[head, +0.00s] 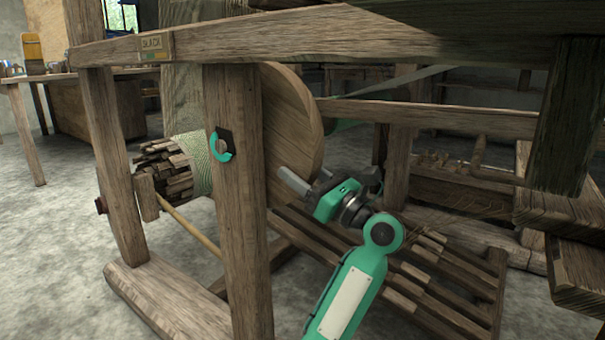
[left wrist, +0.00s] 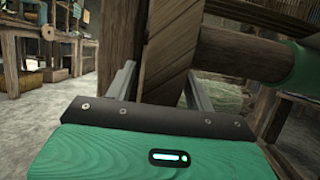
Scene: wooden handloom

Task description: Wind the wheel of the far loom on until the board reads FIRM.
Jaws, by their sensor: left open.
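The wooden wheel (head: 290,125) of the loom stands upright behind a front post (head: 237,200), which hides its left part. The small board (head: 156,46) on the top beam appears to read SLACK. My left gripper (head: 298,181) is at the lower right rim of the wheel. In the left wrist view its open fingers (left wrist: 160,88) stand on either side of a wooden slab (left wrist: 166,62), which looks like the wheel's rim. I cannot tell whether the fingers touch it. My right gripper is not in view.
A teal catch (head: 220,147) sits on the front post. A wound roller (head: 185,167) lies left of it. A slatted rack (head: 440,275) is below my arm. Open floor (head: 50,250) lies at left.

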